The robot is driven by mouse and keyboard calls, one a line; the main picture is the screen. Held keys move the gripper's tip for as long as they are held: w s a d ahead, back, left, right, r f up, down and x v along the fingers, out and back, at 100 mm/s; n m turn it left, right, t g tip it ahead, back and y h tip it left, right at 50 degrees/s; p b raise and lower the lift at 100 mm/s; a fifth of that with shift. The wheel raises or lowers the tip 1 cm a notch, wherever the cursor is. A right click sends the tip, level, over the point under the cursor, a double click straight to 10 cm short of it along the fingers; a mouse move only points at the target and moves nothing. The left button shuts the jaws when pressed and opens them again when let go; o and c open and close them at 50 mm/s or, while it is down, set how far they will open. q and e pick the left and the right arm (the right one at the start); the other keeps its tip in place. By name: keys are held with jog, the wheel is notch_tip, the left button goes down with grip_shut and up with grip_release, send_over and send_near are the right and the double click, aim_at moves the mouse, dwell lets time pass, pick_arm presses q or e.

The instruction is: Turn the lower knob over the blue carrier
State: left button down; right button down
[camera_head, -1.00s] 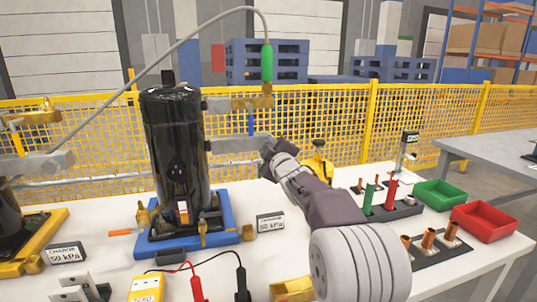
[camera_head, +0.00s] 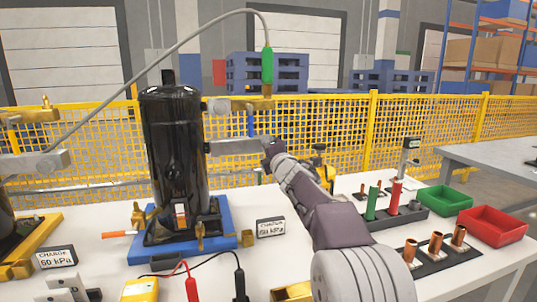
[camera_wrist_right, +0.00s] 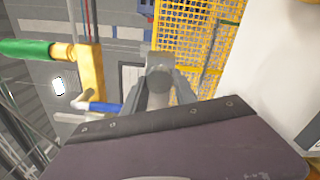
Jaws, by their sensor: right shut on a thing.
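The blue carrier (camera_head: 222,222) stands on the white table and bears a black compressor cylinder (camera_head: 172,130). Over it a grey bar (camera_head: 232,146) runs right from the cylinder to my right gripper (camera_head: 270,150). In the right wrist view, the gripper's two fingers are shut on a grey round knob (camera_wrist_right: 160,76), the lower one. The fingers hide much of the knob in the head view. My left gripper is not in view.
A yellow mesh fence (camera_head: 320,130) stands behind the table. A yellow carrier (camera_head: 38,232) is at the left. Red and black probe leads lie in front. Copper fittings (camera_head: 436,243), a green bin (camera_head: 445,200) and a red bin (camera_head: 490,224) fill the right side.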

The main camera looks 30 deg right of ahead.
jog(key=shift+f+n+b, duration=0.1)
jog(key=shift+n+b, duration=0.35)
jog(key=shift+n, duration=1.75)
jog(key=c, duration=1)
grip_release()
jog(key=shift+s, duration=0.15)
jog(key=v, duration=0.8)
jog(key=shift+s, duration=0.4)
